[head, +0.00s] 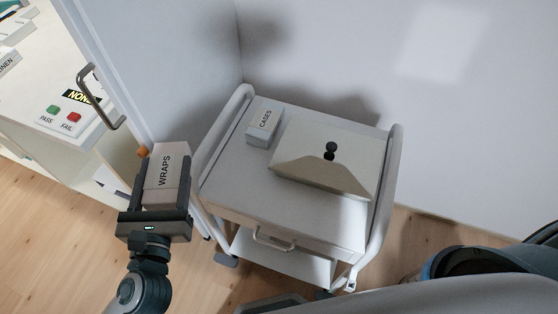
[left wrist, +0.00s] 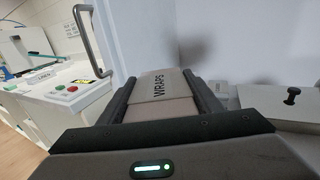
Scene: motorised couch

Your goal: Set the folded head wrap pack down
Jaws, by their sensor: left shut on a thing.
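The head wrap pack (head: 167,166) is a pinkish-grey block labelled WRAPS. My left gripper (head: 160,192) is shut on it and holds it to the left of the white cart, beside the cart's left rail. In the left wrist view the pack (left wrist: 160,92) sits between the two dark fingers of my left gripper (left wrist: 165,100), its label readable. The pack's lower end is hidden by the gripper. My right gripper is not seen.
The white cart (head: 225,190) carries a small CASES box (head: 263,125) and a larger box with a black knob (head: 325,160). Bare top shows at its front left. A white wall (head: 330,50) stands behind. A panel with a handle (head: 100,98) and a PASS/FAIL counter (head: 40,85) are left.

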